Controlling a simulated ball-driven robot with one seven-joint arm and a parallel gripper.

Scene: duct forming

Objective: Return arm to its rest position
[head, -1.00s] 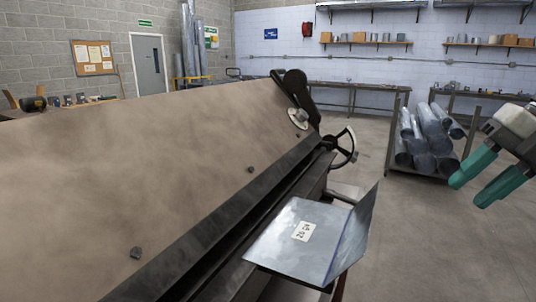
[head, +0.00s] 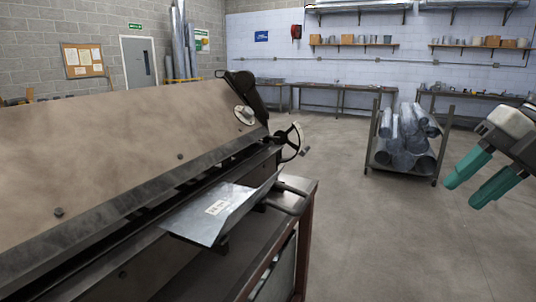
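My gripper (head: 481,182) hangs at the right edge of the head view, its two teal fingers pointing down and left. The fingers are apart with nothing between them. It is in open air over the floor, well to the right of the brake machine and clear of it. A bent sheet metal piece (head: 203,222) with a white label lies on the machine's front ledge, one flange turned up on its right side.
The large tan brake machine (head: 95,135) fills the left, with a handwheel (head: 291,143) at its end. A rack of ducts (head: 436,150) stands beyond my gripper. Workbenches (head: 340,88) line the back wall. The floor (head: 390,235) between is clear.

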